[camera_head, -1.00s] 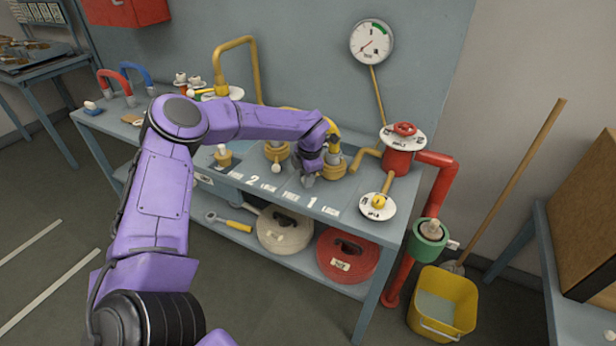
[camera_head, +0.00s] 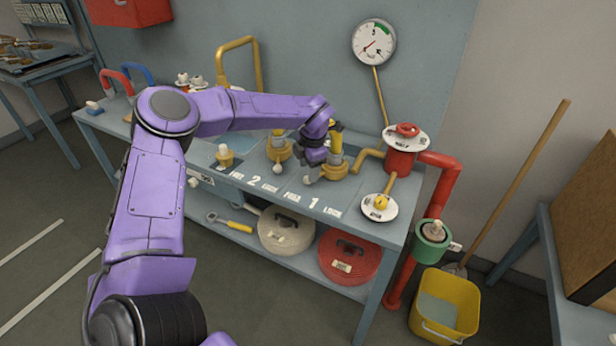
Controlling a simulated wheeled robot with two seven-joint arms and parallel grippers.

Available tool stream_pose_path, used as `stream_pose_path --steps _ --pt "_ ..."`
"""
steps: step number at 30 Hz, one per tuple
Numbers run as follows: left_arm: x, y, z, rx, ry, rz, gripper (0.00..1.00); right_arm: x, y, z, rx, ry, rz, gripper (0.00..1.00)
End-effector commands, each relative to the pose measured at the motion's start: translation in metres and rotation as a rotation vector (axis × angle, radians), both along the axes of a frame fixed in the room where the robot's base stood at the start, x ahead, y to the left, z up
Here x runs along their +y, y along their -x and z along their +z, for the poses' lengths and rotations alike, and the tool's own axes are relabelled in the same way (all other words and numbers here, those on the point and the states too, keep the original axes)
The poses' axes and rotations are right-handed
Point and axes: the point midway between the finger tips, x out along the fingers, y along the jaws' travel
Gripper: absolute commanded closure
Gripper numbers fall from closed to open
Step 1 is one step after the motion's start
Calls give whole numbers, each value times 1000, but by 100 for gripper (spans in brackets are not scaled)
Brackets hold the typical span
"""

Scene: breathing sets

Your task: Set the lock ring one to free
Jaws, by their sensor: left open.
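The brass lock ring one (camera_head: 336,171) sits on the bench behind the label "1", with a yellow cylinder (camera_head: 336,143) standing up from it. My left gripper (camera_head: 316,176) is open at the ring's left front side, fingers pointing down. I cannot tell whether a finger touches the ring. The gripper and wrist hide part of the ring's left side. My right gripper is not in view.
A red valve (camera_head: 401,150) with a white dial plate and a smaller white dial (camera_head: 379,207) stand right of ring one. A round gauge (camera_head: 374,42) hangs on the wall behind. Cream (camera_head: 286,231) and red (camera_head: 348,261) hose reels lie on the lower shelf.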

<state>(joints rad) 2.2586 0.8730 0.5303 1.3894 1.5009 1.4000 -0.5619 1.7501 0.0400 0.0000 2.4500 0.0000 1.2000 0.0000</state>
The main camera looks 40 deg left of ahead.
Motion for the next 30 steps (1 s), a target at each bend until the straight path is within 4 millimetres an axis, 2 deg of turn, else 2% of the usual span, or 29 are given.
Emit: stream_pose_path --steps 4,9,30 --pt "-6 2 34 -5 -1 -2 44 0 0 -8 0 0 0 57" --pt "-10 5 57 -2 -1 -1 44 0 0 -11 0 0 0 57" --pt "-11 5 62 0 0 -1 44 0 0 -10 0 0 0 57"
